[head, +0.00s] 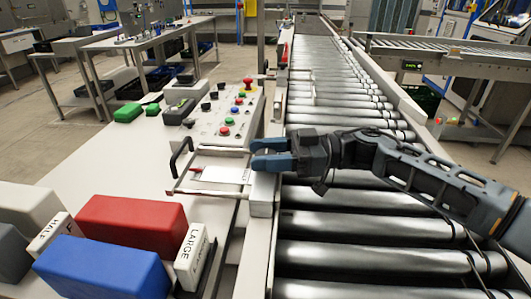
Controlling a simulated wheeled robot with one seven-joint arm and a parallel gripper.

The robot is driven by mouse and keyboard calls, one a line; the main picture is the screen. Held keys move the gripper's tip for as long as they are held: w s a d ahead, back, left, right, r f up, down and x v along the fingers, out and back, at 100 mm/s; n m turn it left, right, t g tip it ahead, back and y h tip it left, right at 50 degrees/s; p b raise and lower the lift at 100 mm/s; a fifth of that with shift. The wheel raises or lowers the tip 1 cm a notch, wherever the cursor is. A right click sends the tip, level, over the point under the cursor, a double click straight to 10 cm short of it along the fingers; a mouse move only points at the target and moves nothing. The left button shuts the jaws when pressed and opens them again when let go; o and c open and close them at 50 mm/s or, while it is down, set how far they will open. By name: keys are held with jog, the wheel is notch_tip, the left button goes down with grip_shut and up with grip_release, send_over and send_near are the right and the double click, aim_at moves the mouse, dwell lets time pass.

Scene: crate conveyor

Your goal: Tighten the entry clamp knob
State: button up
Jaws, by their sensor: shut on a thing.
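My gripper (258,154) reaches in from the right across the rollers. Its blue fingers are over the rail at the conveyor's left edge, shut on the entry clamp knob. The knob is mostly hidden between and behind the fingers, so its turn angle cannot be seen. Just below is the light rail block (263,194) of the clamp. To the left, a metal frame with a white plate (222,174) and a red pointer (195,168) joins the rail.
A control panel (222,117) with coloured buttons and a black handle (180,157) stand left of my gripper. Red (130,226) and blue (100,268) blocks and a LARGE label (191,257) are at the lower left. The conveyor rollers (335,223) are clear of crates.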

jog(key=shift+r+p, duration=0.15)
jog(key=shift+p, duration=0.35)
jog(key=t+p, duration=0.1)
jog(key=m+t+p, duration=0.1)
jog(key=p, duration=0.1)
jog(key=shift+r+m, duration=0.25)
jog(key=shift+m, duration=0.05)
jog(key=m+t+p, duration=0.1)
jog(key=t+p, duration=0.2)
jog(key=p, duration=0.2)
jog(key=shift+m, duration=0.4)
jog(key=m+t+p, duration=0.2)
jog(key=t, duration=0.1)
jog(key=shift+f+h, duration=0.2)
jog(key=shift+h, duration=0.1)
jog(key=shift+f+m+t+h, duration=0.1)
jog(key=shift+m+t+h, duration=0.65)
jog(key=shift+t, duration=0.75)
jog(key=shift+w+m+t, duration=0.1)
jog(key=shift+m+t, duration=0.2)
jog(key=shift+m, duration=0.05)
jog(key=o, duration=1)
jog(key=shift+c, duration=0.2)
